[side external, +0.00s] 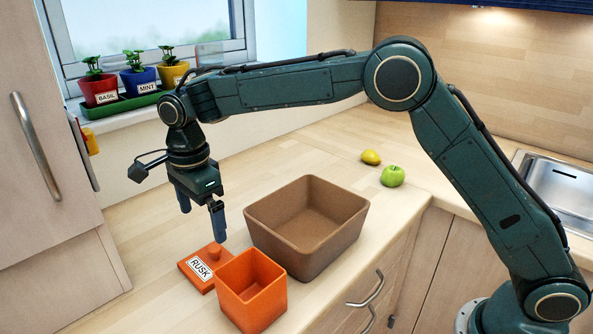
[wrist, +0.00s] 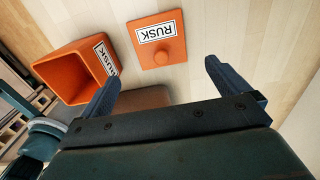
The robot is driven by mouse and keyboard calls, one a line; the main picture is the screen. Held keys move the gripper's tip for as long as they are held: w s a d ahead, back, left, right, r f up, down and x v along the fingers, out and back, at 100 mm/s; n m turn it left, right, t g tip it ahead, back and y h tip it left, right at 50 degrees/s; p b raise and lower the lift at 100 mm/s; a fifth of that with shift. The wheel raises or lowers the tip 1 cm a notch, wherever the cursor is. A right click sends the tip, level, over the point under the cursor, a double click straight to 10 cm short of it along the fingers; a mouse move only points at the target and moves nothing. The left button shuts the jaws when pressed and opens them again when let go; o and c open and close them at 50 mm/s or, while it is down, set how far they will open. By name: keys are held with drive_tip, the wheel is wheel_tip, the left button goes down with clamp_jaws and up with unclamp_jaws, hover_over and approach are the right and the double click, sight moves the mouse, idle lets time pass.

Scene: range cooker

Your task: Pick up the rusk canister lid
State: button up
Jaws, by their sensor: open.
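The rusk canister lid (side external: 206,266) is a flat orange square with a round knob and a white RUSK label. It lies on the wooden counter beside the open orange rusk canister (side external: 252,292). My gripper (side external: 201,222) is open and empty, pointing down above the lid and apart from it. In the wrist view the lid (wrist: 159,40) lies beyond the gap between the fingers of my gripper (wrist: 160,80), and the canister (wrist: 72,68) is to its left.
A large brown bin (side external: 306,228) stands just right of the lid and canister. A lemon (side external: 371,157) and a green apple (side external: 392,176) lie farther back. Potted herbs (side external: 137,80) stand on the windowsill. The counter left of the lid is clear.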

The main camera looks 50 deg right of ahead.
hover_over(210, 262)
drive_tip(key=shift+d+f, duration=0.1)
drive_tip(key=shift+f, duration=2.8)
drive_tip(key=shift+f, duration=0.1)
drive_tip(key=shift+f, duration=2.45)
drive_tip(key=shift+c, duration=0.4)
drive_tip(key=c, duration=0.6)
